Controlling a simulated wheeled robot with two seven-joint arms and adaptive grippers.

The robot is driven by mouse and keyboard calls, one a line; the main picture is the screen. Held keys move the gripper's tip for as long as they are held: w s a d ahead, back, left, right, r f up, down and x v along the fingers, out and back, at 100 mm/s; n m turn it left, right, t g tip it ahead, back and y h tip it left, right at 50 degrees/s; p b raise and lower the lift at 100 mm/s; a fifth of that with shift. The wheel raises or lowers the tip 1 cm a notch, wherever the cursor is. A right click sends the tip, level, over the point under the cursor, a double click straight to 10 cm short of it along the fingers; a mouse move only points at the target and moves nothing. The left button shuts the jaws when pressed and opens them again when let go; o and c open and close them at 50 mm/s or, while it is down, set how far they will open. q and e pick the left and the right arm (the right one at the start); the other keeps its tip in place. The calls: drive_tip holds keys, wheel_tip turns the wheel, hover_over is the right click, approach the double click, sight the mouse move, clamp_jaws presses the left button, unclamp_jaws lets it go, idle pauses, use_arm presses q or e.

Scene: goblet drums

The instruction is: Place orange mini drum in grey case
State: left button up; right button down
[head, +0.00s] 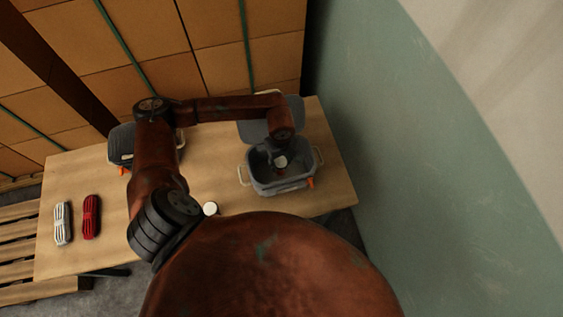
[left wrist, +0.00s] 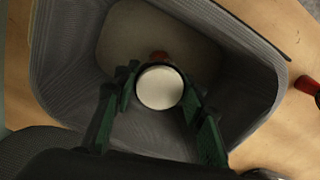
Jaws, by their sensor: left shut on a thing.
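The grey case (head: 283,187) stands open on the table, its lid (head: 255,131) raised at the back. My left arm reaches over it, and my left gripper (head: 280,158) is inside the opening. In the left wrist view, the green fingers of the left gripper (left wrist: 161,92) are shut on a small drum (left wrist: 160,88) with a round white head. A bit of orange-brown shows just behind that head; most of the drum's body is hidden. The drum is within the walls of the case (left wrist: 65,70); I cannot tell whether it touches the floor. My right gripper is not in view.
Another white-topped item (head: 210,208) stands on the table (head: 325,190), left of the case. A second dark grey case (head: 121,141) is partly behind my arm. A white rope bundle (head: 63,223) and a red one (head: 91,217) lie at the left. A green wall (head: 420,150) borders the right.

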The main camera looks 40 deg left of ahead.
use_arm(q)
drive_tip(key=shift+f, duration=0.15)
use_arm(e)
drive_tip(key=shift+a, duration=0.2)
use_arm(q)
drive_tip(key=shift+f, duration=0.1)
drive_tip(key=o, duration=0.7)
drive_tip(key=shift+f, duration=0.1)
drive_tip(key=o, duration=0.5)
drive_tip(key=shift+c, duration=0.2)
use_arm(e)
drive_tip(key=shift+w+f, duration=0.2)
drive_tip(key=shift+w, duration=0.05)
use_arm(q)
drive_tip(key=shift+r, duration=0.25)
wheel_tip(320, 180, up, 12)
drive_tip(key=p, duration=0.1)
drive_tip(key=shift+p, duration=0.35)
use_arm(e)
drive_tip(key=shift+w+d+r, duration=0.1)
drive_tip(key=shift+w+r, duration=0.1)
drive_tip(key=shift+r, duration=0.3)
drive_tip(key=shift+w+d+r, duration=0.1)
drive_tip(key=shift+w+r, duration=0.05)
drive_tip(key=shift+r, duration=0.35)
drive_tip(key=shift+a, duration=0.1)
